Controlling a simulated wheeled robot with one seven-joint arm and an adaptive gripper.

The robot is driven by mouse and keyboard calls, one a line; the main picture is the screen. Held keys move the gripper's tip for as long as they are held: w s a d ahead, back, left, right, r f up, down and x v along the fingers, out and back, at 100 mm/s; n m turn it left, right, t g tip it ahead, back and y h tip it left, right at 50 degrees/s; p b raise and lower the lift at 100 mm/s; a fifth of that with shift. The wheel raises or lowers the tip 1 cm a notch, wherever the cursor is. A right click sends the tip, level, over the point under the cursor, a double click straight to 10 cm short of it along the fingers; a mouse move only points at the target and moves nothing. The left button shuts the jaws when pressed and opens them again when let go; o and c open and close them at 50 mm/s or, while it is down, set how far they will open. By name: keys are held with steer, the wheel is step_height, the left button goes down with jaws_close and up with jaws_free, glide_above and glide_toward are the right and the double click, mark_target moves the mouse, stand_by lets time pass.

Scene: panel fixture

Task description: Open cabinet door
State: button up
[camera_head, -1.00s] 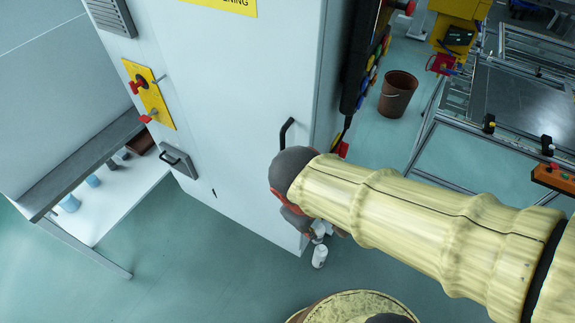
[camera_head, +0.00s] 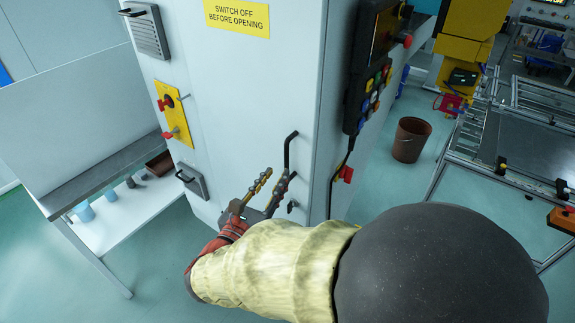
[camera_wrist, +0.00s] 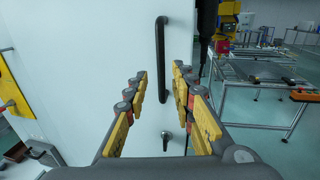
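The cabinet door (camera_head: 245,100) is a pale grey-white panel and looks shut. Its black bar handle (camera_head: 287,150) stands upright near the door's right edge. The handle also shows in the wrist view (camera_wrist: 161,60), ahead of the fingers and a little above the space between them. A small dark lock or latch (camera_wrist: 167,138) sits below it. My gripper (camera_head: 268,184) is open and empty, its two yellow-and-grey fingers pointing up towards the handle. In the wrist view my gripper (camera_wrist: 160,88) has a clear gap between its fingers. Whether a finger touches the handle cannot be told.
A control pendant (camera_head: 370,70) with coloured buttons hangs on the cabinet's right side. A yellow switch plate (camera_head: 172,115) is at the left. A shelf table (camera_head: 110,165) stands left. A brown bucket (camera_head: 411,139) and a metal-framed table (camera_head: 530,150) are at the right.

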mark_target(286, 164)
steer(key=b+x, duration=0.1)
steer(key=x, duration=0.6)
steer(key=shift+b, duration=0.4)
steer(key=shift+c, duration=0.5)
jaws_close()
